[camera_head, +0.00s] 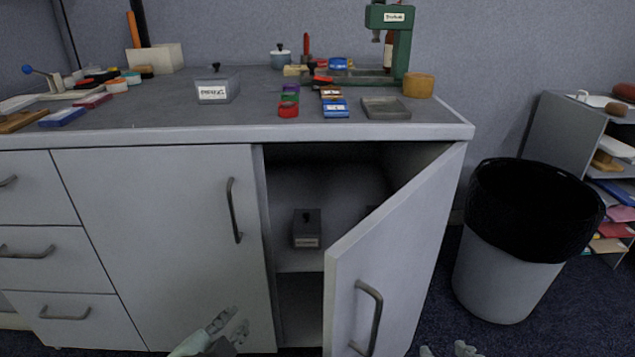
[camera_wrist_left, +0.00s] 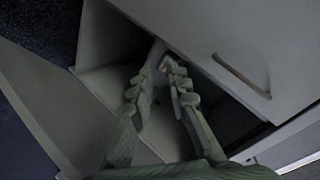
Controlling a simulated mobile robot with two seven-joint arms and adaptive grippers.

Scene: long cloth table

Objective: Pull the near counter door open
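The grey counter (camera_head: 150,134) has its right-hand door (camera_head: 395,250) standing wide open, hinged at its right edge, with a curved handle (camera_head: 368,318) on its face. The left-hand door (camera_head: 160,240) is closed, with its handle (camera_head: 235,210) near its right edge. My left gripper (camera_head: 236,317) is low in front of the closed door, left of the opening, fingers apart and empty. In the left wrist view its fingers (camera_wrist_left: 161,55) show before the cabinet opening, apart from a handle (camera_wrist_left: 242,76). My right gripper (camera_head: 447,350) is partly cut off at the bottom edge, fingers apart.
A small dark lidded box (camera_head: 306,230) sits on the shelf inside the cabinet. A bin with a black liner (camera_head: 520,240) stands right of the open door. Drawers (camera_head: 40,255) are at the left. The countertop holds a lidded box (camera_head: 217,85), a green press (camera_head: 400,45) and small items.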

